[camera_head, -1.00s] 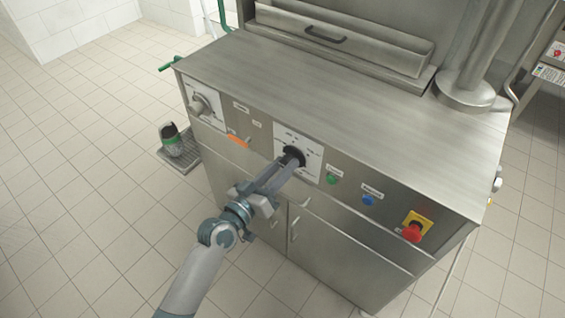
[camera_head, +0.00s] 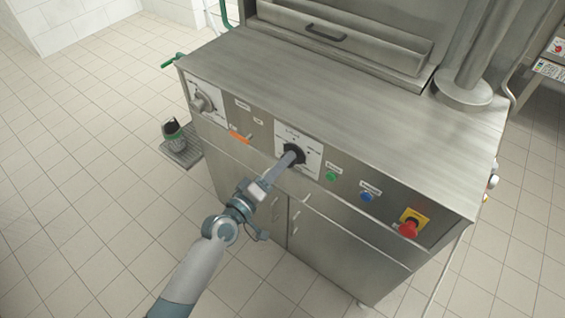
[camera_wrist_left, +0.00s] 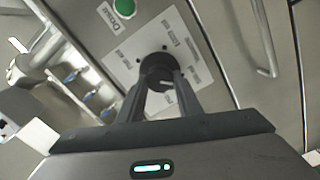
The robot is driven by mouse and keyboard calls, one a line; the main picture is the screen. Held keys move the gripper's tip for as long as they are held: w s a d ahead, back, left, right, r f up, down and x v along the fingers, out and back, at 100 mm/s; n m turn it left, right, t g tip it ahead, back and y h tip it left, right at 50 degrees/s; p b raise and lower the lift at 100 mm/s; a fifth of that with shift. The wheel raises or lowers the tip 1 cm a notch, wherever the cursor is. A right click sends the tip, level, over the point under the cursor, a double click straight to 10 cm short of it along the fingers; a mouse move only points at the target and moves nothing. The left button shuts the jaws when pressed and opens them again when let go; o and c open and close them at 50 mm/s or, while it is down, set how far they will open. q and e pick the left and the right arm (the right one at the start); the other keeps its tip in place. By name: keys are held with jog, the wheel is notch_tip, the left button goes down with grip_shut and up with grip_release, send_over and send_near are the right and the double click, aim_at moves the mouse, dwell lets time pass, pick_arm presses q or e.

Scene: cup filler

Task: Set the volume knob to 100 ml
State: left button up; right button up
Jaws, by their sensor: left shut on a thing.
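The black volume knob (camera_head: 294,153) sits on a white dial plate (camera_head: 313,158) on the front panel of the steel machine. My left gripper (camera_head: 290,160) is shut on the knob, with its fingers on either side of it. In the left wrist view the knob (camera_wrist_left: 158,72) shows between the two fingertips, on the white plate (camera_wrist_left: 130,60) with small printed marks around it. The marks are too blurred to read, so I cannot tell the setting. My right gripper is not in view.
Right of the dial are a green button (camera_head: 331,176), a blue button (camera_head: 366,197) and a red emergency stop (camera_head: 409,228). Left are an orange switch (camera_head: 239,137) and a grey knob (camera_head: 203,103). Cabinet doors lie below.

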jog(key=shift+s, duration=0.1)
pick_arm(q)
jog(key=o, duration=0.9)
jog(key=shift+c, duration=0.2)
jog(key=shift+o, duration=0.9)
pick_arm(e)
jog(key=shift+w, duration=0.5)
pick_arm(q)
jog(key=shift+a, duration=0.1)
